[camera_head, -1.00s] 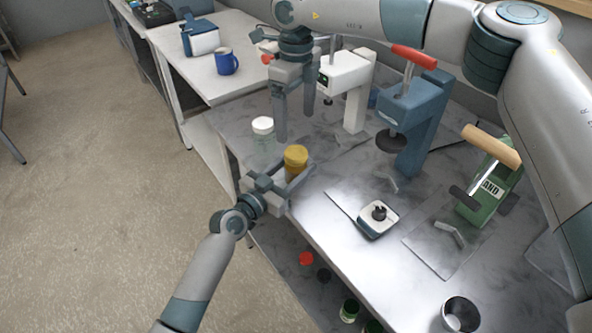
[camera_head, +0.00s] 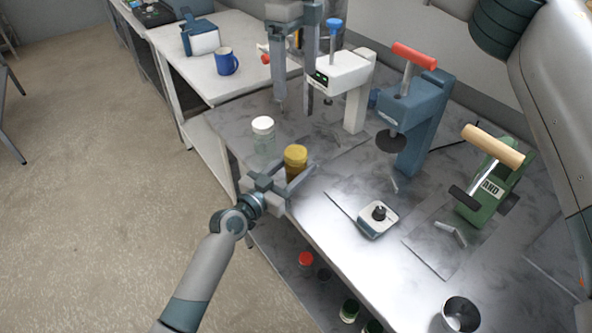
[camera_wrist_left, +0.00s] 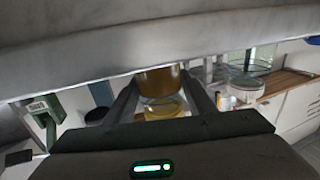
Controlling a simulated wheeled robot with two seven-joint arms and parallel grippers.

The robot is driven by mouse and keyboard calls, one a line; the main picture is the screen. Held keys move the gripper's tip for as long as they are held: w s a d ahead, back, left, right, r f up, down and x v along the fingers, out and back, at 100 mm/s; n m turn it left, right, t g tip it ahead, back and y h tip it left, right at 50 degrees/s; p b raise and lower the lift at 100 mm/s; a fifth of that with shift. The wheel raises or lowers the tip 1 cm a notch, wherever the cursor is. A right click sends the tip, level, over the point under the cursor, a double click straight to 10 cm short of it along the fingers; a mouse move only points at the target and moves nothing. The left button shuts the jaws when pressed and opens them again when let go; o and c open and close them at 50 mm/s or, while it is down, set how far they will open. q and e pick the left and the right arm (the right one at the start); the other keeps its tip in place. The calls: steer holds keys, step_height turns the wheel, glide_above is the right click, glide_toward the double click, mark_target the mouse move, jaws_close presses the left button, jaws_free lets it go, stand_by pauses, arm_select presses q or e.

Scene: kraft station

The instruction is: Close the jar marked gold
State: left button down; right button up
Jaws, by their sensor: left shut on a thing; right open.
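The jar with the gold lid (camera_head: 296,154) stands upright near the left edge of the bench, and its amber body (camera_head: 292,173) shows below the lid. The lid sits on top of the jar; how tight it is cannot be told. My left gripper (camera_head: 294,182) comes in from the lower left and is shut on the jar's body. In the left wrist view the amber jar (camera_wrist_left: 160,83) is between the two fingers. My right gripper (camera_head: 296,112) is open and empty, above and behind the jar, with its fingers pointing down. Any marking on the jar is not readable.
A white-lidded glass jar (camera_head: 263,127) stands just behind the gold-lidded one. White (camera_head: 342,75), blue (camera_head: 415,120) and green (camera_head: 487,183) lever presses stand to the right. A small scale (camera_head: 377,220) and a metal cup (camera_head: 460,314) are nearer. Several jars sit on a lower shelf.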

arm_select(q)
steer(key=c, duration=0.7)
jaws_free()
steer(key=shift+c, duration=0.2)
steer(key=b+v, duration=0.4)
steer(key=v, duration=1.3)
steer(key=shift+s, duration=0.15)
steer(key=shift+a, duration=0.1)
